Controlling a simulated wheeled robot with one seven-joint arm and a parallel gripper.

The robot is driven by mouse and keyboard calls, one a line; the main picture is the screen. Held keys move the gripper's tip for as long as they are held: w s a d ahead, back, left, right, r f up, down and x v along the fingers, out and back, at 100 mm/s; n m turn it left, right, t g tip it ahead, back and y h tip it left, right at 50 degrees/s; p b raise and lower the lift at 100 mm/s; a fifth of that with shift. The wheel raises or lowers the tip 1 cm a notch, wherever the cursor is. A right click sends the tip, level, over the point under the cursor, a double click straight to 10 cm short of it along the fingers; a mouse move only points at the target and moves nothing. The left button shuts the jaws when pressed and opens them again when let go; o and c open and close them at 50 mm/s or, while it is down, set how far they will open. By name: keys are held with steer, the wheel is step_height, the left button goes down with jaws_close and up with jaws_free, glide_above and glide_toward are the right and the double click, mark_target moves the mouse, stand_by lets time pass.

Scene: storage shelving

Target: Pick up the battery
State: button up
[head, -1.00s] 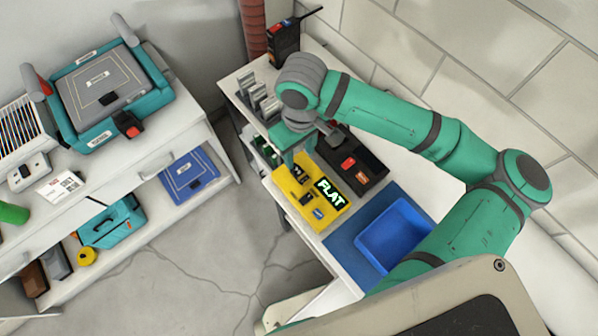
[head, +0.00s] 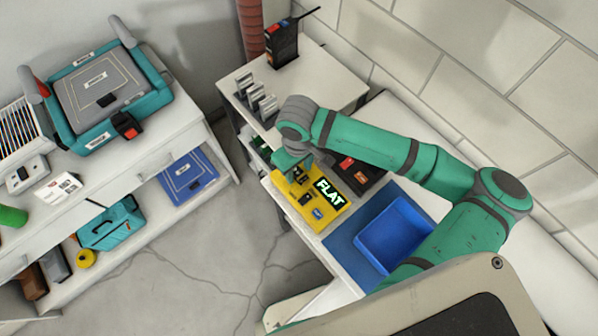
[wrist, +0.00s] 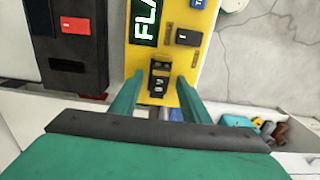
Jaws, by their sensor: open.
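A yellow tray (head: 322,224) marked FLAT lies on the white bench; it fills the middle of the wrist view (wrist: 142,62). A small black block (wrist: 159,77), which looks like a 9V battery, sits on it. My gripper (wrist: 157,92) is open, with one green finger on each side of the block's near end. I cannot tell whether the fingers touch it. In the head view my gripper (head: 291,168) is over the tray's upper left end and partly hides what lies there. Another black piece (wrist: 188,37) and a blue piece (head: 317,213) lie farther along the tray.
A black case (head: 369,178) with a red piece sits beside the tray. A blue bin (head: 395,238) stands on a blue mat at the near side. Grey upright holders (head: 262,103) and a black radio (head: 284,45) stand behind. Open floor lies to the left.

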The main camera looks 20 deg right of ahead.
steer(key=shift+f, duration=0.1)
steer(key=shift+c, duration=0.4)
jaws_close()
steer(key=shift+r, duration=0.2)
